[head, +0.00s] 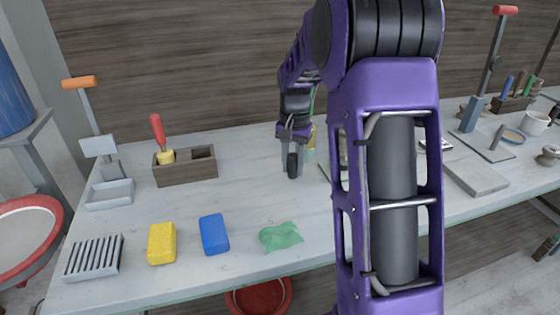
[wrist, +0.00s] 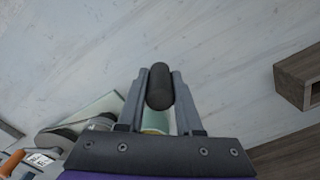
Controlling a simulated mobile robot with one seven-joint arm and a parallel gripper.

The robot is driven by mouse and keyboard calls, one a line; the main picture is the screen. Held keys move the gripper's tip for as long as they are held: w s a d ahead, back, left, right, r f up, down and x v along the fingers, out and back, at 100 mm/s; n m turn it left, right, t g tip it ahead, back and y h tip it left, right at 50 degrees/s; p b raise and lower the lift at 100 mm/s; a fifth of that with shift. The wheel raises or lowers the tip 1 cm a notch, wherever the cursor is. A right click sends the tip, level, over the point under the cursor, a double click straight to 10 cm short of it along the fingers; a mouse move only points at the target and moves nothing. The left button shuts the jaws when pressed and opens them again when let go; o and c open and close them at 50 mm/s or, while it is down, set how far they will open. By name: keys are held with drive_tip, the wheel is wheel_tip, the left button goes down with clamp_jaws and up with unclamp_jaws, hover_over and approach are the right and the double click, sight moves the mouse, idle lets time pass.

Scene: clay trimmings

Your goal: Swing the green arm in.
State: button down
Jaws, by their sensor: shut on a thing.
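My gripper (head: 291,160) is shut on a black rounded grip (head: 292,168) above the middle of the bench. The wrist view shows this grip (wrist: 159,88) squeezed between the two fingers. A pale green piece (wrist: 155,120) shows behind it, between the fingers; I take it for part of the green arm, but cannot see how it joins the grip. In the head view a thin strip of green (head: 312,100) shows beside my wrist. The rest of the green arm and its mount are hidden behind my purple arm.
A wooden box (head: 187,172) with a red-handled tool stands left of my gripper. Yellow (head: 161,243) and blue (head: 214,234) blocks and a green cloth (head: 281,236) lie toward the front edge. The bench between box and gripper is clear. A grey slab (head: 475,178) lies at right.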

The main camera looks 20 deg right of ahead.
drive_tip(key=s+d+n+p, duration=0.1)
drive_tip(key=s+d+n, duration=0.2)
drive_tip(key=d, duration=0.7)
drive_tip(key=shift+s+d+n+p, duration=0.3)
drive_tip(key=shift+d+n+p, duration=0.05)
drive_tip(key=shift+d+n, duration=0.05)
drive_tip(key=shift+d, duration=0.15)
drive_tip(key=c, duration=0.6)
unclamp_jaws()
drive_tip(key=shift+d, duration=0.1)
drive_tip(key=shift+r, duration=0.1)
wheel_tip(320, 180, up, 17)
drive_tip(key=shift+r+p, duration=0.15)
drive_tip(key=shift+p, duration=1)
